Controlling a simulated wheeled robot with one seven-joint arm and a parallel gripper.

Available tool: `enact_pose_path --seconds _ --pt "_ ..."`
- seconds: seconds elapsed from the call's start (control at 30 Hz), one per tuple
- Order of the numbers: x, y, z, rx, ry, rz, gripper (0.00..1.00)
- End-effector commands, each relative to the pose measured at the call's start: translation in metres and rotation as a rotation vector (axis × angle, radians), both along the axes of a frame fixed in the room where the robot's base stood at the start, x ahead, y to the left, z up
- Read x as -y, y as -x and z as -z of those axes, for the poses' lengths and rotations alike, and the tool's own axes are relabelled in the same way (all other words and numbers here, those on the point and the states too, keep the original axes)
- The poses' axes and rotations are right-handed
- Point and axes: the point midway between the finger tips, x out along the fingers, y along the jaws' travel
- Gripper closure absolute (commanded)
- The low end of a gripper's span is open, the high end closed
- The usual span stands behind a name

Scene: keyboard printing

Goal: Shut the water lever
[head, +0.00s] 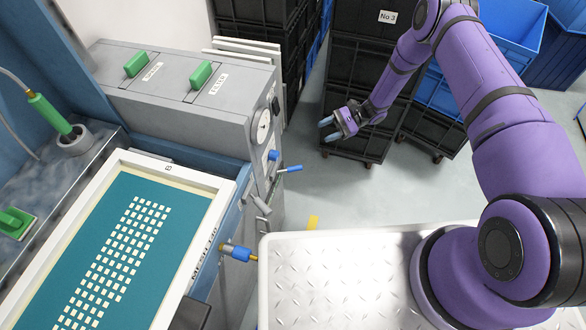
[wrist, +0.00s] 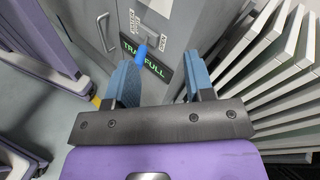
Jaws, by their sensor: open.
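A blue-handled lever (head: 291,169) sticks out from the right face of the grey machine in the head view. A blue lever end (wrist: 140,54) also shows in the wrist view, in front of a panel with small labels and a lit green sign. It appears between the finger directions, nearer the left finger. My gripper (head: 328,129) is open and empty, to the right of the machine and apart from the lever. In the wrist view my gripper (wrist: 160,62) has its two blue-grey fingers spread wide.
Another blue knob (head: 274,155) sits close to the lever, below a round gauge (head: 263,126). A blue handle with a brass fitting (head: 240,253) is lower on the machine. Stacked white panels (wrist: 280,70) stand at the right in the wrist view. Black crates (head: 357,108) stand behind my gripper.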

Motion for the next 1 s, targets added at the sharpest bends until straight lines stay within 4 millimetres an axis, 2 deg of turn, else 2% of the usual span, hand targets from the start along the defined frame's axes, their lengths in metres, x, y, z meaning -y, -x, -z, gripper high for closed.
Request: enact_pose_path --seconds 0.03,0.2,0.3,0.4,0.57,0.67,1.0 --pt "-0.002 0.009 0.024 -0.034 -0.020 0.023 0.52" --pt "-0.009 0.030 0.080 -0.112 -0.073 0.098 0.52" --pt "-0.011 0.041 0.102 -0.143 -0.095 0.130 0.52" --pt "-0.013 0.047 0.116 -0.160 -0.108 0.152 0.52" --pt "-0.018 0.052 0.124 -0.172 -0.117 0.164 0.52" --pt "-0.028 0.054 0.123 -0.173 -0.117 0.162 0.52" --pt "-0.086 0.064 0.123 -0.172 -0.116 0.160 0.52"
